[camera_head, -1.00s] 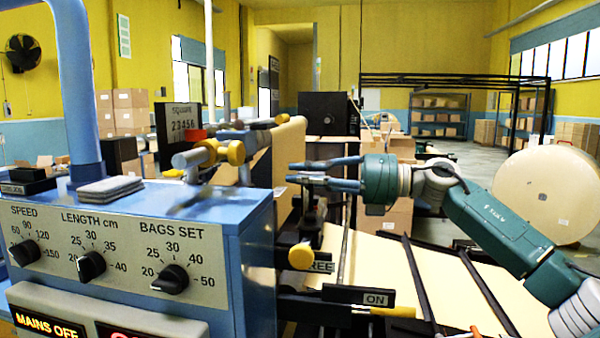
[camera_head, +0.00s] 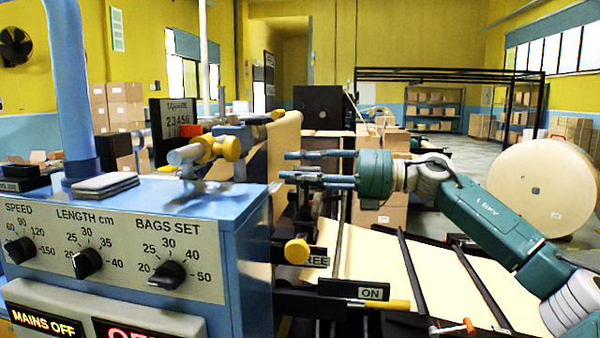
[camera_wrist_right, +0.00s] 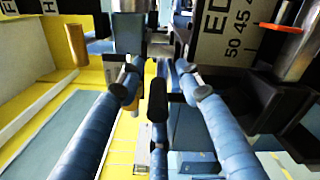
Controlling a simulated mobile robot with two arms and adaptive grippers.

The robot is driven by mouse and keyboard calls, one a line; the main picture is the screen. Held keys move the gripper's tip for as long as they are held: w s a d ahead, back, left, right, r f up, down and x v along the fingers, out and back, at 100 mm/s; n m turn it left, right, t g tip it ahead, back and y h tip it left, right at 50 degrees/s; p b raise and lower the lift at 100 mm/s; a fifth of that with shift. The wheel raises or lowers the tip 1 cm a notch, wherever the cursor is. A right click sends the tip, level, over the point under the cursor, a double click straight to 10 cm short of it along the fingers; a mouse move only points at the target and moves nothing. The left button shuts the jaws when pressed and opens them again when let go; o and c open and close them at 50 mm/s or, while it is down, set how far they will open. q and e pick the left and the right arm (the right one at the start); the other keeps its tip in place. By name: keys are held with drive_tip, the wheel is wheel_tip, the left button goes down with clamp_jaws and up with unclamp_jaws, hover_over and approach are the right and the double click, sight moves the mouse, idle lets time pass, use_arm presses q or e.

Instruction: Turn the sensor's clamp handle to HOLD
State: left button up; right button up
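A yellow round knob (camera_head: 297,251) sits beside a plate reading "REE" (camera_head: 318,257), its first letter hidden, on the machine's right side; it appears to be the clamp handle. My right gripper (camera_head: 284,166) is above the knob, apart from it, its fingers pointing left with a gap between them. In the right wrist view, the gripper (camera_wrist_right: 158,85) is open and no object is clearly held. A yellow cylinder (camera_wrist_right: 76,45) stands at upper left there, near plates cut off at "F" and "H"; I cannot tell if it is the same knob. My left gripper is out of view.
The blue machine cabinet (camera_head: 240,215) with dials stands left of the gripper. Yellow-knobbed clamps (camera_head: 232,148) lie just left of the fingertips. An "ON" lever (camera_head: 385,304) sits below. Black rails (camera_head: 430,275) cross the kraft paper sheet. A scale plate (camera_wrist_right: 250,35) is close on the right in the wrist view.

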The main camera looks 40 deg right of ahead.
drive_tip(key=shift+s, duration=0.15)
drive_tip(key=shift+s+d, duration=0.35)
drive_tip(key=shift+s, duration=0.1)
drive_tip(key=v, duration=1)
drive_tip(key=shift+s+d, duration=0.15)
drive_tip(key=shift+d, duration=0.1)
